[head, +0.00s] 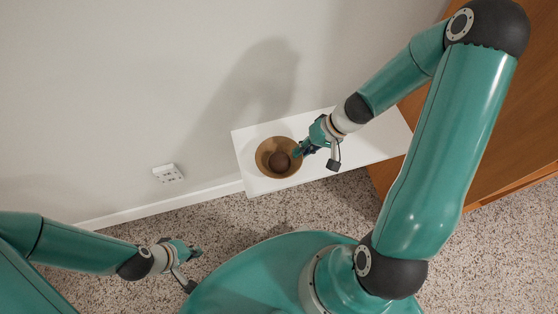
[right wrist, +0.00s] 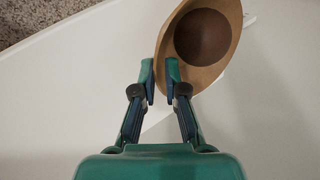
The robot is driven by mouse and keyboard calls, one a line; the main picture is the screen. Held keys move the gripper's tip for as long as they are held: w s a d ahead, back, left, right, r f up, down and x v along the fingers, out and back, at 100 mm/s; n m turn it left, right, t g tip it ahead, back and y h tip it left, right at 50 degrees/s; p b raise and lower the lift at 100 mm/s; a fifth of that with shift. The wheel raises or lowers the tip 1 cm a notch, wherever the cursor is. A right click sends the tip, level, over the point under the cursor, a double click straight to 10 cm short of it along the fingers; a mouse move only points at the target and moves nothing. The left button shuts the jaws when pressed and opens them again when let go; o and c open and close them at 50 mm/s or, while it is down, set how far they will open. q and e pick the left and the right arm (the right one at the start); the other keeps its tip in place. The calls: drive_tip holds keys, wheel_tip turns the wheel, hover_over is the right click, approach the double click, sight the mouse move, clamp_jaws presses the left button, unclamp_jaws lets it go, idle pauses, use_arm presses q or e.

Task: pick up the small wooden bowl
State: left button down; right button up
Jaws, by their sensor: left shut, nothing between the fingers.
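The small wooden bowl (head: 264,165), tan with a darker brown inside bottom, rests on the white shelf-like surface (head: 250,185) in the head view. My right gripper (head: 299,150) reaches its right side from the upper right. In the right wrist view, the bowl (right wrist: 221,63) is at the top, and its near wall lies between the fingertips of my right gripper (right wrist: 160,72). The fingers are close together on that wall. My left gripper (head: 198,252) is shut and empty at the lower left, over the carpet and well away from the bowl.
An orange-brown wooden cabinet (head: 520,125) stands at the right, beside the white surface. A grey wall with a white outlet (head: 168,173) is behind. Speckled carpet (head: 225,215) covers the floor.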

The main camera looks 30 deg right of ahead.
drive_tip(key=shift+w+a+f, duration=0.1)
drive_tip(key=shift+a+f, duration=0.2)
drive_tip(key=shift+f, duration=0.2)
clamp_jaws()
drive_tip(key=shift+r, duration=0.1)
